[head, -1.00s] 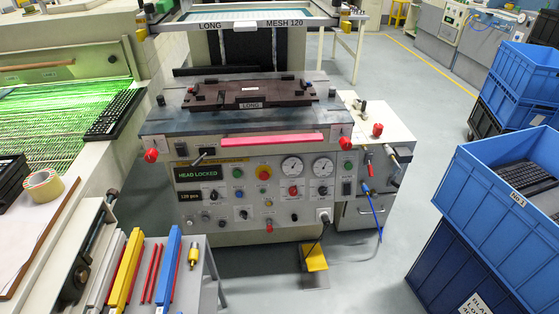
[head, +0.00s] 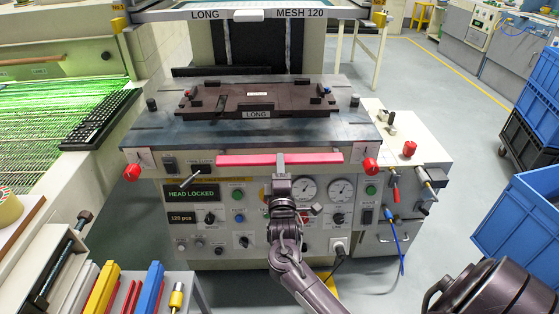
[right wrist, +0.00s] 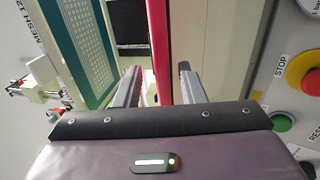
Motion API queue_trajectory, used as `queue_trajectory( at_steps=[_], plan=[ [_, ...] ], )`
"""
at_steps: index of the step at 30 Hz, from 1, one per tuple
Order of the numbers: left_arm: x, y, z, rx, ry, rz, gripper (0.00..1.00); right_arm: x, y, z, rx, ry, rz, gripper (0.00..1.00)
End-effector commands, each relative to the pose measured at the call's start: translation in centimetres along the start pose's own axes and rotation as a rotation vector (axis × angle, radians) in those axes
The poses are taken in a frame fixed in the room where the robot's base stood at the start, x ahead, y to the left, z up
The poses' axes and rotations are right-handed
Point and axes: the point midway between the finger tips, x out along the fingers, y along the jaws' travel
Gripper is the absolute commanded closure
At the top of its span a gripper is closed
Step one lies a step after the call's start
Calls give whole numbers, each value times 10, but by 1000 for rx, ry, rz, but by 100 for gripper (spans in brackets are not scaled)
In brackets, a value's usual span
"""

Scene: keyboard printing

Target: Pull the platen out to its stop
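The platen is a blue-grey plate (head: 165,132) on top of the printing machine. It carries a dark brown fixture (head: 225,101) labelled LONG. A pink-red bar (head: 235,160) runs along the platen's front edge above the control panel. My right gripper (head: 280,160) is at the middle of this bar. In the right wrist view the red bar (right wrist: 160,45) runs between the two fingers of the right gripper (right wrist: 160,85), with a gap showing on each side. The fingers are apart and around the bar. My left gripper is not in view.
The control panel reads HEAD LOCKED (head: 191,193). Red knobs (head: 132,173) flank the platen front. The screen frame (head: 250,14) stands above and behind. A side table with coloured bars (head: 103,285) is at lower left. Blue crates (head: 515,225) stand at right, with clear floor between.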

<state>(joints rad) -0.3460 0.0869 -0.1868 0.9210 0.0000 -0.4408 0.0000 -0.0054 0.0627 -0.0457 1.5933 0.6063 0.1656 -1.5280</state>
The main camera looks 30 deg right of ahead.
Motion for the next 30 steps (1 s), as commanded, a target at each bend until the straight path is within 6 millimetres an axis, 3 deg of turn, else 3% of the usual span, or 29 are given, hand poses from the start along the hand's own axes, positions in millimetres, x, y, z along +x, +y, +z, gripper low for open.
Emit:
queue_trajectory(
  at_steps=[6,17,25,30],
  plan=[
    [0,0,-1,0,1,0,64,28,0,0,1,0,-1,64],
    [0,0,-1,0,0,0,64,33,-1,0,1,1,-3,64],
    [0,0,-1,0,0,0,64,33,-1,0,1,2,-3,99],
    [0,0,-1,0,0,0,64,33,-2,0,1,2,-4,100]
  ],
)
